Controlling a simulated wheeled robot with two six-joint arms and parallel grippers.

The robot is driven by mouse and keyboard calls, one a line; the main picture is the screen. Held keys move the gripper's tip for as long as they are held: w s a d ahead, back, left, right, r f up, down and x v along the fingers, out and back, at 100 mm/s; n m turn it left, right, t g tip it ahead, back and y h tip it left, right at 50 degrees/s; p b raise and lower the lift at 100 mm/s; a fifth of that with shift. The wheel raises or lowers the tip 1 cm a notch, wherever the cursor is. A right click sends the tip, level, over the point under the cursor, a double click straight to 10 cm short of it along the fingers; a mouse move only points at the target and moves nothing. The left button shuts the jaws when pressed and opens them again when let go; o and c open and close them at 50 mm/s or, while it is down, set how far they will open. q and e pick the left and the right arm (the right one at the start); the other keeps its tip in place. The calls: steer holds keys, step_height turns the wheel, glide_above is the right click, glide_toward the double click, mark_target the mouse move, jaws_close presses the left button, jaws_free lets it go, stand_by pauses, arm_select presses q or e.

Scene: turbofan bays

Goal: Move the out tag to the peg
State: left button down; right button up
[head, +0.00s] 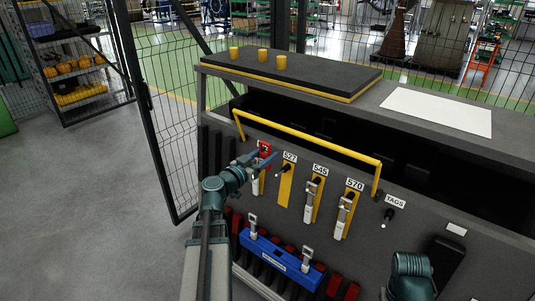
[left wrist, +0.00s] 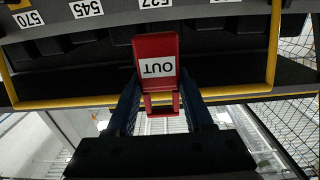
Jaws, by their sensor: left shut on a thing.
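The red out tag (left wrist: 157,48) has a white label reading OUT, upside down in the left wrist view. My left gripper (left wrist: 162,104) is shut on its lower part, one finger on each side. In the head view the red tag (head: 265,149) shows small at the left end of the panel, beside my left gripper (head: 264,160). I cannot tell whether it touches the panel. A dark peg (head: 389,214) sticks out below the TAGS label (head: 395,201), right of the 570 station, with no tag seen on it. My right gripper is out of view.
Yellow strips labelled 527 (head: 285,185), 545 (head: 315,200) and 570 (head: 345,215) line the panel; the last two carry pale handles. A yellow rail (head: 310,145) runs above them. A blue lock box (head: 280,262) hangs below. A mesh fence stands at left.

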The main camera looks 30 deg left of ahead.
mark_target(264, 156)
arm_select(q)
steer(key=shift+s+a, duration=0.15)
steer(key=shift+s, duration=1.3)
steer(key=shift+s+a, duration=0.1)
steer(key=shift+s, duration=1.35)
steer(key=shift+d, duration=0.1)
